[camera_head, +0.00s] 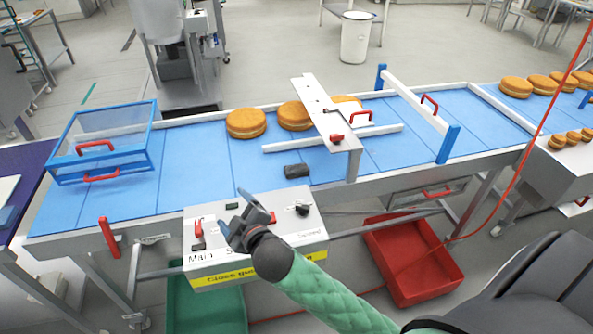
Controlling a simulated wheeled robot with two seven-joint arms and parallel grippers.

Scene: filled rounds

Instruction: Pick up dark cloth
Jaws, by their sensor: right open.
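A small dark cloth (297,171), folded or bunched into a block shape, lies on the blue conveyor belt near its front edge, below a white guide rail. My right gripper (236,213) is open and empty over the white control box at the front of the conveyor. It is to the left of and nearer than the cloth, clearly apart from it. My left gripper is not in view.
Round filled buns (246,123) sit on the belt behind the rail. A metal bridge plate (325,120) crosses the belt right of the cloth. A blue-framed guard (105,143) stands at left. A red crate (412,262) and a green crate (205,305) are below.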

